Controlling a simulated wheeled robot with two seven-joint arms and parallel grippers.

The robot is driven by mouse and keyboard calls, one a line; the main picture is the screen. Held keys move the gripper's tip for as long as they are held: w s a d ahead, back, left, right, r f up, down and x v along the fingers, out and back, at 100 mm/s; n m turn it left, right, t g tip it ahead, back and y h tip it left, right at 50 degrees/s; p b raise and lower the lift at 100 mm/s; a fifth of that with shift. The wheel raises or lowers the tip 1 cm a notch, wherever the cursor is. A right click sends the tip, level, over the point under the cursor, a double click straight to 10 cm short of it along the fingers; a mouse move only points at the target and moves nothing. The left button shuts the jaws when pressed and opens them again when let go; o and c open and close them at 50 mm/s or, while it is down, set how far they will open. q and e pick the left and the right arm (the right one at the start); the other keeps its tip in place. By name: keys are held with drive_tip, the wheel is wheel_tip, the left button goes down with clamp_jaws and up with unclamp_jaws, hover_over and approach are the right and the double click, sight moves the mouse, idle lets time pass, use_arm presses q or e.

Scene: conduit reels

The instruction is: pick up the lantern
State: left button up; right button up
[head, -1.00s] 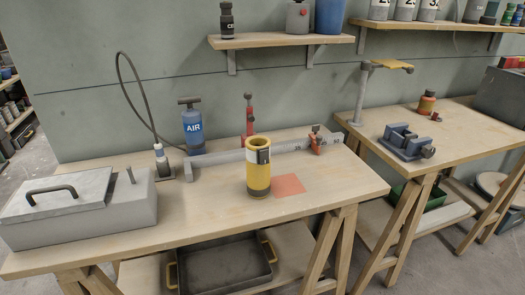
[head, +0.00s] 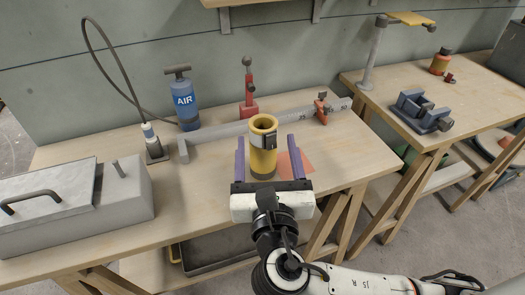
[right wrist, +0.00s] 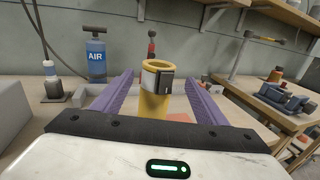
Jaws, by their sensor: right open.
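The lantern (head: 263,152) looks to be the yellow upright cylinder with an open-looking top and a dark box on a pale band. It stands on the near workbench (head: 350,160). My right gripper (head: 266,142) is open, its two purple fingers pointing forward on either side of the lantern, with gaps at both sides. In the right wrist view the lantern (right wrist: 155,103) shows between the fingers, and its lower end is hidden by the gripper body. My left gripper is not in view.
A grey toolbox (head: 125,195) sits at left. Behind the lantern are a grey rail (head: 245,128), a blue AIR pump (head: 184,100) and a red-based lever tool (head: 248,95). An orange-red square (head: 302,162) lies right of the lantern. The bench's right part is clear.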

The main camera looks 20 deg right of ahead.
sight(264, 138)
drive_tip(key=shift+x, duration=3)
drive_tip(key=shift+a, duration=0.15)
clamp_jaws()
